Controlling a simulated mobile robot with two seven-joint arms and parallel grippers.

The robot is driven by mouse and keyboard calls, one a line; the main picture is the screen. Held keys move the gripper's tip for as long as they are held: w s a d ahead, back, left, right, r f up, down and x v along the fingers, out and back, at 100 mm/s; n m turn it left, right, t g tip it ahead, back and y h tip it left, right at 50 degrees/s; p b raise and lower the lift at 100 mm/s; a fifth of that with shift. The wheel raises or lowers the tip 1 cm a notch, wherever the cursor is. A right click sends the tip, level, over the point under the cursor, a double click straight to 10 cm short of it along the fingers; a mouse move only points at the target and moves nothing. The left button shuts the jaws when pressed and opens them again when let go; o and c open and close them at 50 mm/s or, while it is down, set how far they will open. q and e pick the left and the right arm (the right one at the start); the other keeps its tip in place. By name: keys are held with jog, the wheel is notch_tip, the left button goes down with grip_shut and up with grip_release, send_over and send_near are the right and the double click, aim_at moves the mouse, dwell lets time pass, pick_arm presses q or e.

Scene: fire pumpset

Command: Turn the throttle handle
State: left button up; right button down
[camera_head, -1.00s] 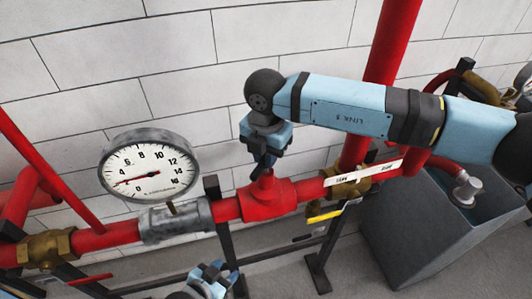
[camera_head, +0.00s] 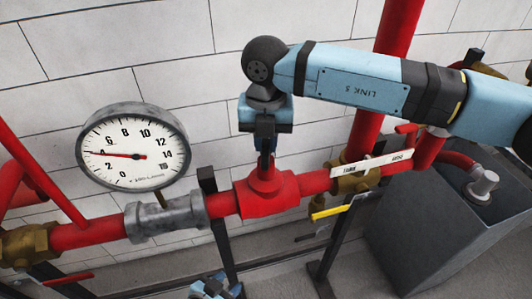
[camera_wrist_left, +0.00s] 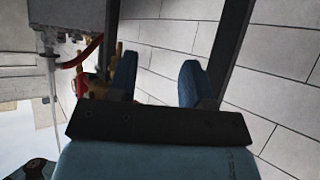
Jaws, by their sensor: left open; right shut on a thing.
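The throttle is a red pipe fitting (camera_head: 267,193) in the red pipe line, in the middle of the head view. My right gripper (camera_head: 266,150) points down onto its top and is shut there on the throttle handle, which the fingers mostly hide. A round dial gauge (camera_head: 133,147) stands on the line to the left, its red needle near 4. My left gripper (camera_head: 215,288) is low at the bottom edge, apart from the pipe. In the left wrist view its blue fingers (camera_wrist_left: 157,80) are spread with nothing held between them.
A grey metal coupling (camera_head: 165,217) and a brass valve (camera_head: 28,244) lie left on the line. A yellow-handled lever (camera_head: 330,211) and a white label strip (camera_head: 370,164) are to the right. A grey tank (camera_head: 430,220) stands at the right. Black posts support the pipe.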

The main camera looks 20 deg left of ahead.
jog(key=n+b, duration=0.2)
jog(key=b, duration=0.1)
jog(key=shift+f+n, duration=0.25)
jog(key=shift+n, duration=0.15)
jog(key=shift+n+b, duration=0.4)
jog(key=shift+b, duration=0.1)
jog(key=n+b, duration=0.2)
jog(key=n, duration=0.1)
jog(key=shift+r+b, duration=0.2)
jog(key=shift+b, duration=0.1)
jog(key=shift+r+n+b, duration=0.1)
jog(key=shift+n+b, duration=0.35)
jog(key=shift+n, duration=0.25)
pick_arm(q)
notch_tip(320, 180, down, 7)
jog(key=shift+w+d+n+g, duration=0.3)
jog(key=shift+w+n, duration=0.05)
jog(key=shift+n, duration=0.05)
pick_arm(e)
jog(key=shift+r+n, duration=0.1)
jog(key=shift+n, duration=0.2)
pick_arm(q)
jog(key=shift+a, duration=0.1)
jog(key=shift+a, duration=0.1)
pick_arm(e)
jog(key=c, duration=1.1)
grip_release()
